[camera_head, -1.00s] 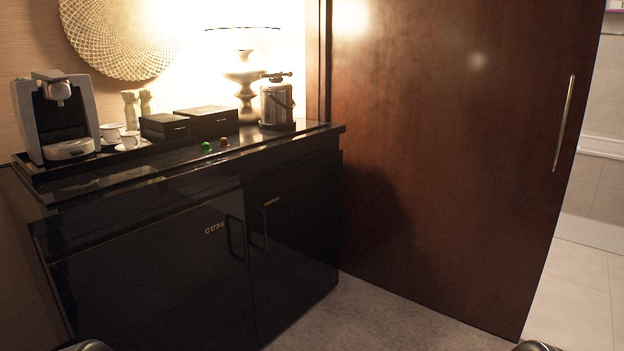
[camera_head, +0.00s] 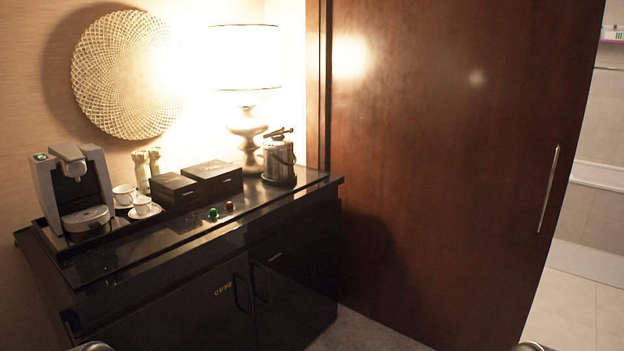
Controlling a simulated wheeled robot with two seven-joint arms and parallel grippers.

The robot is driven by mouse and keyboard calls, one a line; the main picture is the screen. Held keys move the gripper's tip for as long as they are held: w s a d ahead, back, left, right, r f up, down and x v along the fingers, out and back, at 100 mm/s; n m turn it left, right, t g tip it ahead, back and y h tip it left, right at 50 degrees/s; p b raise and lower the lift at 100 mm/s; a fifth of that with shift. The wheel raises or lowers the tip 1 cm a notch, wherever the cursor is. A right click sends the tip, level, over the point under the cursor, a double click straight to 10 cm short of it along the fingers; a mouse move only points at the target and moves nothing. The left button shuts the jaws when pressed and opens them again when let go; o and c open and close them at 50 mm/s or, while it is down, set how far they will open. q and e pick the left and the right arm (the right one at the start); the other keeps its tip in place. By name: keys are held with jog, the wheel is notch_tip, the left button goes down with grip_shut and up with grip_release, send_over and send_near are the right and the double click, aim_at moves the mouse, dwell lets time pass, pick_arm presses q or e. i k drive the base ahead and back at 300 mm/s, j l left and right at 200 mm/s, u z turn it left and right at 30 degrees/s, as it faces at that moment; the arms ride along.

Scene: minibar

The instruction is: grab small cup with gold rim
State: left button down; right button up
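Two small white cups stand on saucers on the dark tray at the left of the black cabinet. The rear cup (camera_head: 123,196) is just right of the coffee machine. The front cup (camera_head: 143,206) is nearer to me, on its saucer (camera_head: 145,213). Both look upright. Their rims are too small to tell clearly whether they are gold. Neither of my grippers shows. Only small rounded parts of my own body peek in at the bottom edge, far from the cups.
A coffee machine (camera_head: 75,195) stands left of the cups. Black boxes (camera_head: 213,179), a metal ice bucket (camera_head: 279,161) and a lamp (camera_head: 247,125) stand to the right. A green ball (camera_head: 213,214) and a brown ball (camera_head: 230,206) lie near the counter's front. Carpet lies before the cabinet.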

aim_at(142, 205)
jog(key=i, duration=1)
